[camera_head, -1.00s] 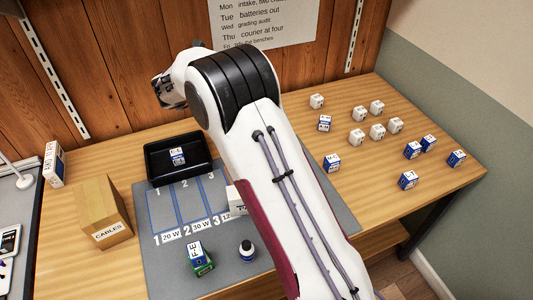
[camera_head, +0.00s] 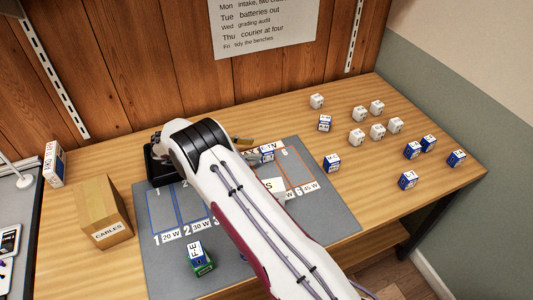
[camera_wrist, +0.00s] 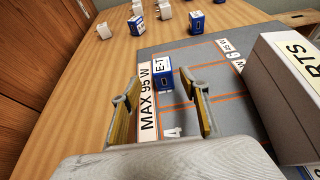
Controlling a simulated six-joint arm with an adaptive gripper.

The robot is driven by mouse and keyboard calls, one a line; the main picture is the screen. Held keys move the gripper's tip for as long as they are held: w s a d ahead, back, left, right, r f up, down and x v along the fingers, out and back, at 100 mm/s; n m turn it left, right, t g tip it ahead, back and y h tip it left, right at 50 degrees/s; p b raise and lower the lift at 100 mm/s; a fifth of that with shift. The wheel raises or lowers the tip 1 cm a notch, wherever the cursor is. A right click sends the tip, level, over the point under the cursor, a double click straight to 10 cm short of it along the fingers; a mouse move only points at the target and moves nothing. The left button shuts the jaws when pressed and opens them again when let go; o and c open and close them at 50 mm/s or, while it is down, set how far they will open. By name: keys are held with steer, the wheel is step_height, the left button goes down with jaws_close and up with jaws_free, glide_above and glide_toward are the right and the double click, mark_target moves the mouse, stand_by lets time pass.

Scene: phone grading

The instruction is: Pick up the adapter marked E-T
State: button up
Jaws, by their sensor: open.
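A blue and white adapter (camera_wrist: 162,74) stands on the grey mat (camera_wrist: 212,52) beside the "MAX 95 W" strip in the wrist view. Its top label looks like E-T, though the last letter is hard to read. In the head view the adapter (camera_head: 267,157) shows small, just right of my arm. My gripper (camera_wrist: 160,84) is open and empty. Its two yellowish fingers spread to either side of the adapter in the picture, with the adapter a little beyond them. In the head view my gripper (camera_head: 243,141) is low over the mat's back edge.
A white box (camera_wrist: 289,85) ending in "RTS" stands close on the right. Several blue and white adapters, such as one marked L-T (camera_head: 408,181), stand on the table's right side. A carton marked CABLES (camera_head: 104,212) is at left. The black tray (camera_head: 152,175) is mostly hidden.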

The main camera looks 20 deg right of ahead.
mark_target(270, 150)
steer(key=shift+s+a+f+g, duration=0.1)
steer(key=shift+s+f+g, duration=0.2)
steer(key=shift+s, duration=0.05)
steer(key=shift+x, duration=1.3)
steer(key=shift+r+x, duration=0.2)
steer(key=shift+x, duration=1.1)
steer(key=shift+r+x, duration=0.2)
steer(key=shift+x, duration=1.15)
steer(key=shift+w, duration=0.2)
steer(key=shift+c, duration=0.3)
steer(key=c, duration=1.1)
